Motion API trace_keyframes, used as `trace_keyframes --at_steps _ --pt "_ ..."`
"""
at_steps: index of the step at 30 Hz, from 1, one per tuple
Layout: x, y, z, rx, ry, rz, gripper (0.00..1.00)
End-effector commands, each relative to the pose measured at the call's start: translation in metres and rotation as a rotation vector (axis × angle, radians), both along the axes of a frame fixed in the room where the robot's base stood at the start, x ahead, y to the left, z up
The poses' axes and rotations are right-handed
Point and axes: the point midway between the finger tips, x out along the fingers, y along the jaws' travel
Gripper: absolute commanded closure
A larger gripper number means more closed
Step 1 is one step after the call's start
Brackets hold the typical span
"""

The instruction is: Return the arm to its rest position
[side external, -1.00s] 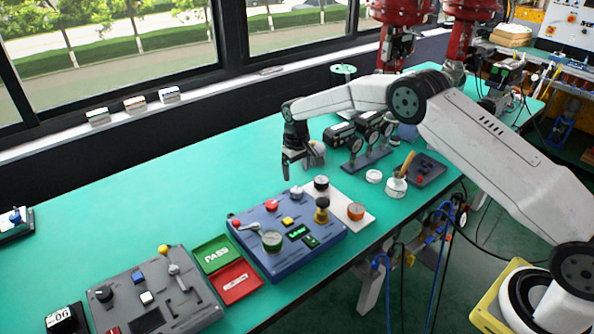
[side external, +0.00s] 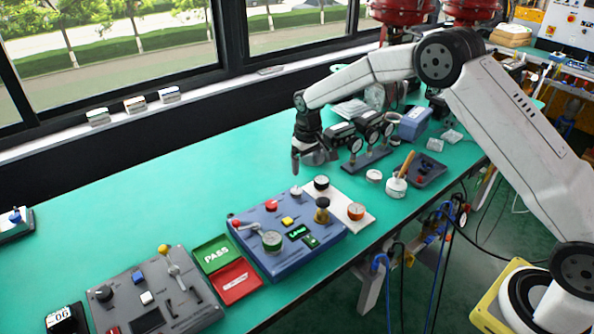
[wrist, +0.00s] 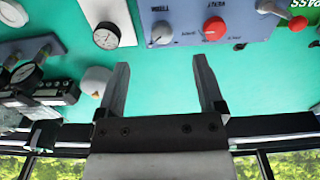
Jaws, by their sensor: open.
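My gripper (side external: 308,158) hangs above the green bench in the side external view, behind the blue valve panel (side external: 285,262). In the wrist view my gripper (wrist: 157,85) has its two fingers spread apart, with only green bench top between them. The blue panel (wrist: 180,12) shows at the top of the wrist view, with a red knob (wrist: 214,25) and a grey knob (wrist: 162,32). My arm reaches in from the right, its elbow raised high.
A rack of dark gauge units (side external: 372,140) stands close to the right of my gripper. A white pot with a brush (side external: 396,185) and a grey tray (side external: 427,170) lie farther right. A grey control panel (side external: 150,290) and PASS tray (side external: 212,252) are at front left.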

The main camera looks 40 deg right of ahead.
Motion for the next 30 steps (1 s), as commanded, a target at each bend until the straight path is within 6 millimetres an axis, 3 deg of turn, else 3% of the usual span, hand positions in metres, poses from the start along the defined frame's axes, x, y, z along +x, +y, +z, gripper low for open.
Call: trace_keyframes --at_steps 15,30 --pt "-0.094 -0.001 0.049 0.001 -0.074 -0.012 0.13" --pt "-0.212 -0.001 0.067 0.003 -0.142 -0.024 0.13"
